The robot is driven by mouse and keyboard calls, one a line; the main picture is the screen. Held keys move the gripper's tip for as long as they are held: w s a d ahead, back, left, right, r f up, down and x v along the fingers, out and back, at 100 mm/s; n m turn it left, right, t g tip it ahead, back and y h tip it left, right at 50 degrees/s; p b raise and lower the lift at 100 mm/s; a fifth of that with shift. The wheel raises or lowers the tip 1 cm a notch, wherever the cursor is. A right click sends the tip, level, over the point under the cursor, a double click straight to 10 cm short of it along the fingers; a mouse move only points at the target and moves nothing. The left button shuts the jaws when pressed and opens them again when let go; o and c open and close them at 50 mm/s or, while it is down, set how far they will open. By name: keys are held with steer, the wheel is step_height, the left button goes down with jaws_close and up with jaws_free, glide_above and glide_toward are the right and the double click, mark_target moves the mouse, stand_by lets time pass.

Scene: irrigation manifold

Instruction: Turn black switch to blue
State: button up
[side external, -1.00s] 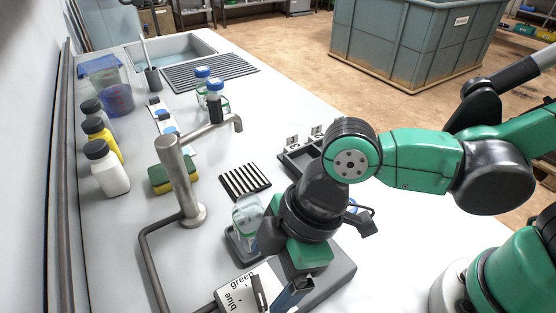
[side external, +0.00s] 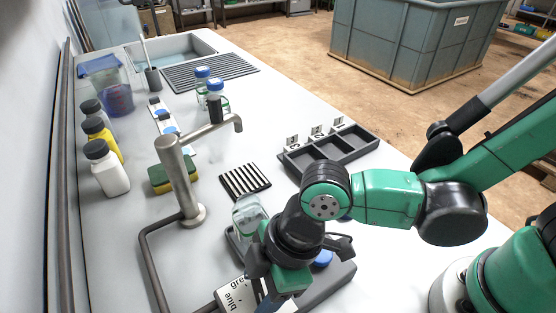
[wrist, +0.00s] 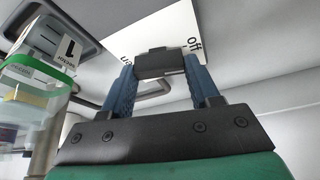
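The white switch plate (side external: 232,291) lies at the bottom of the side view, beside the foot of the tap. Its "blue" label shows, and the other label is partly covered by my gripper. The black switch (wrist: 160,63) stands out from the plate between my two blue fingers. My gripper (wrist: 161,75) has its fingers spread, one on each side of the switch. I cannot tell whether they touch it. In the side view my gripper (side external: 270,302) hides the switch.
A metal tap (side external: 180,180) rises just behind the plate. A clear jar (side external: 248,215) stands close to my wrist. A dark tray (side external: 330,150), a striped rack (side external: 245,181), a sponge (side external: 172,178) and bottles (side external: 107,168) stand farther back.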

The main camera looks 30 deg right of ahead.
steer(key=c, duration=0.5)
steer(key=m+t, duration=0.1)
steer(key=m, duration=0.2)
steer(key=shift+s+m+h, duration=0.1)
steer(key=shift+m+h, duration=0.2)
steer(key=m, duration=0.2)
steer(key=m+t+h, duration=0.1)
steer(key=m, duration=0.1)
steer(key=shift+a+m+t, duration=0.1)
steer(key=shift+m+t, duration=0.2)
steer(key=m+h, duration=0.1)
steer(key=m, duration=0.1)
steer(key=m+h, duration=0.1)
steer(key=m, duration=0.2)
steer(key=shift+a+m+t, duration=0.1)
steer(key=shift+m+t, duration=0.2)
steer(key=shift+t, duration=0.1)
steer(key=m+h, duration=0.1)
steer(key=m, duration=0.2)
steer(key=m+h, duration=0.1)
steer(key=m, duration=0.1)
steer(key=shift+m+g+h, duration=0.3)
steer(key=shift+m, duration=0.1)
